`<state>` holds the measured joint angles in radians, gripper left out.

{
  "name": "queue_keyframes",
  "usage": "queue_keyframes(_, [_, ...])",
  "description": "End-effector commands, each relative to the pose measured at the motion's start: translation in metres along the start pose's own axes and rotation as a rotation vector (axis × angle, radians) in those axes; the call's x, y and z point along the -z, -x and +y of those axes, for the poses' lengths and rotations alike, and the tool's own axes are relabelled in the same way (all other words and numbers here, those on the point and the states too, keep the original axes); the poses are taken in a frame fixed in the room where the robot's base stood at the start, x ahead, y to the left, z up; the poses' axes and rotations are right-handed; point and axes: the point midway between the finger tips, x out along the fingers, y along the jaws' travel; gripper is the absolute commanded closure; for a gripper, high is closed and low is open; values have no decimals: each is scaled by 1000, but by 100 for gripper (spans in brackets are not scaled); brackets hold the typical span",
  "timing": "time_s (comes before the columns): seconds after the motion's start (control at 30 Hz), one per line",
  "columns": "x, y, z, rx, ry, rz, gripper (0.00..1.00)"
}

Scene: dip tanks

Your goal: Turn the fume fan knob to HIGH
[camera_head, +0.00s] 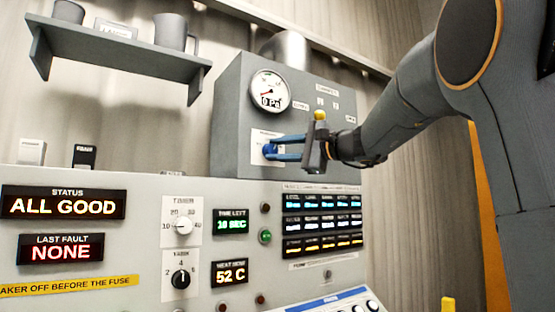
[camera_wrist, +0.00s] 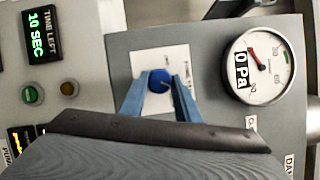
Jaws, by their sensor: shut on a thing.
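The blue knob (camera_head: 269,149) sits on a white label plate (camera_head: 262,160) on the front of a grey box (camera_head: 232,110). My gripper (camera_head: 274,148) reaches it from the right, with its blue fingers shut on the knob. In the wrist view the knob (camera_wrist: 159,80) is between the two fingertips (camera_wrist: 160,84). The knob's markings are too small or covered to read, so I cannot tell its setting. A round gauge (camera_head: 270,91) above the knob reads 0 Pa, and it also shows in the wrist view (camera_wrist: 260,64).
Below is a control panel (camera_head: 150,230) with a white timer knob (camera_head: 182,225), a black knob (camera_head: 180,277) and lit displays. The status display (camera_head: 64,203) reads ALL GOOD. A shelf with mugs (camera_head: 120,61) hangs at upper left. A metal cylinder (camera_head: 286,50) stands behind the box.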

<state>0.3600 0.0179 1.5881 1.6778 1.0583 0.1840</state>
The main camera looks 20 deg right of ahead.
Motion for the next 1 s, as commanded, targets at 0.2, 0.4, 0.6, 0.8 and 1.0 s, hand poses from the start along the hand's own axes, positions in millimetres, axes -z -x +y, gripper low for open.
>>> queue_keyframes(0.2, [2,0,5,73,-182,-5,93])
queue_keyframes(0.4, [1,0,5,130,-320,-10,93])
queue_keyframes(0.6, [1,-1,5,168,-418,-12,93])
queue_keyframes(0.8, [0,0,5,190,-470,-14,93])
queue_keyframes(1.0, [0,0,4,197,-487,-14,93])
